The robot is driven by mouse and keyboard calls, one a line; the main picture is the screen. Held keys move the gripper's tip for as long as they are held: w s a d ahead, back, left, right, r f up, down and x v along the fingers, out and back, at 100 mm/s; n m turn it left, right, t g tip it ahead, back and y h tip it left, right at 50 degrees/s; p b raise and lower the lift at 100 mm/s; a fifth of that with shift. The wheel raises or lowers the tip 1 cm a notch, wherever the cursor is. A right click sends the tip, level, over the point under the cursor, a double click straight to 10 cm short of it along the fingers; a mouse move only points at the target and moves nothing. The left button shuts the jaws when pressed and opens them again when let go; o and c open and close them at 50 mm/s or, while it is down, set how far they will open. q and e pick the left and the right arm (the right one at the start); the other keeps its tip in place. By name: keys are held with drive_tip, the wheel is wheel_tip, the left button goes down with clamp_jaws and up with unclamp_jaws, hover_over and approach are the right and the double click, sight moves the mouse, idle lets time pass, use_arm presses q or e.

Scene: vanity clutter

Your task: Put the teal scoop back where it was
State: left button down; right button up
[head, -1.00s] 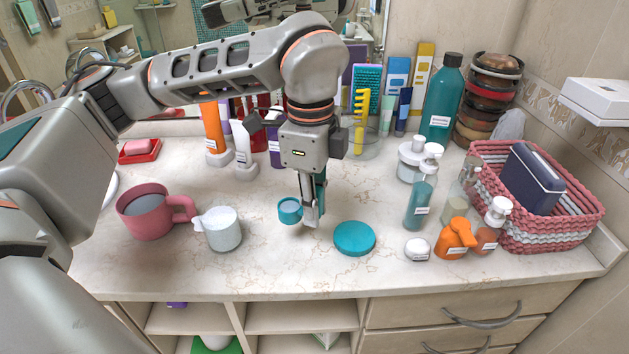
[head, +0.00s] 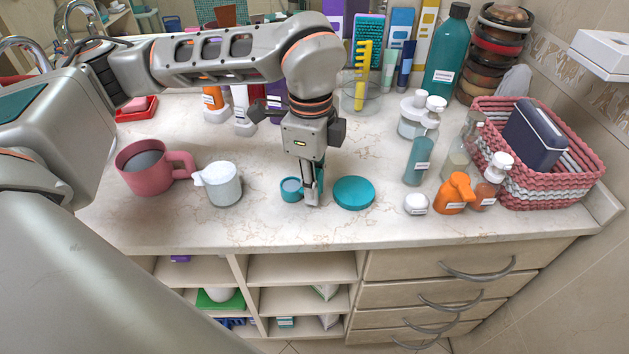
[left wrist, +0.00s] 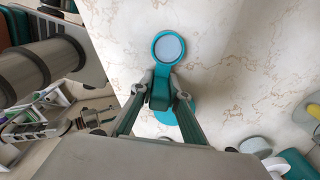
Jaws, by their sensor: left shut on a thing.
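The teal scoop (head: 291,189) has a round cup with a pale inside and hangs low at, or on, the counter; I cannot tell if it touches. My left gripper (head: 311,198) points down and is shut on its handle. In the left wrist view the scoop's cup (left wrist: 169,47) sticks out beyond the fingertips (left wrist: 160,92), which pinch the handle. A flat teal round lid (head: 354,193) lies just right of the gripper; in the left wrist view it is partly hidden behind the fingers. A white-filled jar (head: 222,184) stands left of the scoop. My right gripper is not in view.
A pink mug (head: 147,167) stands at the left. At the right are a small white jar (head: 415,204), an orange bottle (head: 455,193), several pump bottles and a woven basket (head: 550,191). Tubes and bottles stand behind my arm. The counter's front strip is clear.

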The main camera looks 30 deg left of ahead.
use_arm(q)
drive_tip(key=shift+f, duration=0.1)
drive_tip(key=c, duration=2)
unclamp_jaws()
drive_tip(key=shift+o, duration=0.2)
drive_tip(key=r, duration=1.2)
drive_tip(key=shift+a+r, duration=0.15)
drive_tip(key=shift+a, duration=0.05)
drive_tip(key=shift+s, duration=0.1)
